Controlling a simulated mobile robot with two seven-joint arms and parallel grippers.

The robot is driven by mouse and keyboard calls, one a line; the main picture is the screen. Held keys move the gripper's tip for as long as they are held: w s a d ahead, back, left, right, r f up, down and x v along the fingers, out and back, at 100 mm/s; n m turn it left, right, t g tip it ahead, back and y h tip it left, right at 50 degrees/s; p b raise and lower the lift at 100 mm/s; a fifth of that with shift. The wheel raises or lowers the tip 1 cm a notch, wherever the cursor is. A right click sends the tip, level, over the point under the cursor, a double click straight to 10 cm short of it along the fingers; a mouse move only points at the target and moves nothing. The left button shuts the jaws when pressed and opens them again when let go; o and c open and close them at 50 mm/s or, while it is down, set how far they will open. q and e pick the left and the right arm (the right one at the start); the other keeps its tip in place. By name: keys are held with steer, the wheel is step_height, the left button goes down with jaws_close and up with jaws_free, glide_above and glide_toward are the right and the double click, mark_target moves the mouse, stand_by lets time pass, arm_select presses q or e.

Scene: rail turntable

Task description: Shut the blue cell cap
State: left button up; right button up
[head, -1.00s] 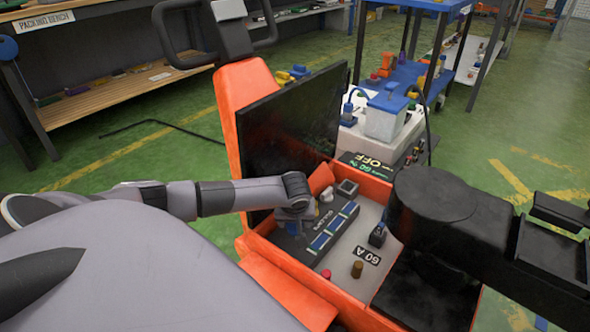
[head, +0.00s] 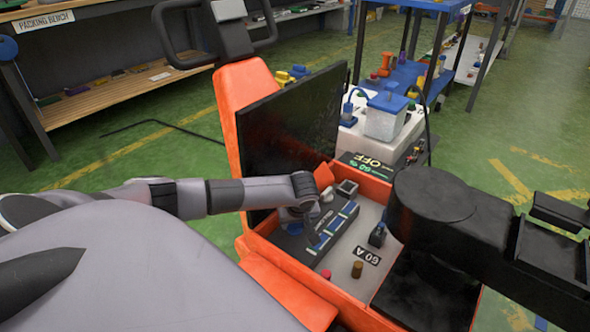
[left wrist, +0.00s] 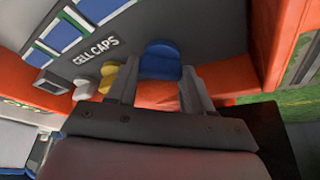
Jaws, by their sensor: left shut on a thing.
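The blue cell cap (left wrist: 160,60) shows in the left wrist view, between the two fingers of my left gripper (left wrist: 158,88). The fingers are shut on it. The cap is beside the white CELL CAPS lettering. In the head view my left gripper (head: 298,217) is low over the dark cell panel (head: 322,232) inside the orange machine body. There the cap is mostly hidden by the gripper. Other caps, one yellow (left wrist: 108,76) and one white (left wrist: 83,89), stand in line beside the blue one. My right gripper does not show.
The orange body wall (head: 277,278) runs close along the panel. A raised black lid (head: 300,120) stands behind my left gripper. Red (head: 326,274) and brown (head: 357,269) posts, and a dark plug (head: 377,235), rise from the grey deck by the 60 A label.

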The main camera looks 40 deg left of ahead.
arm_select(q)
steer(key=n+g, duration=0.1)
steer(key=n, duration=0.2)
steer(key=shift+w+n+y, duration=0.1)
steer(key=shift+n+y, duration=0.2)
steer(key=shift+y, duration=0.1)
steer(key=n+g, duration=0.1)
steer(key=n, duration=0.2)
steer(key=shift+w+n+g, duration=0.1)
steer(key=shift+n+g, duration=0.2)
steer(key=shift+n, duration=0.3)
steer(key=shift+b, duration=0.3)
steer(key=o, duration=0.8)
steer(key=shift+c, duration=0.2)
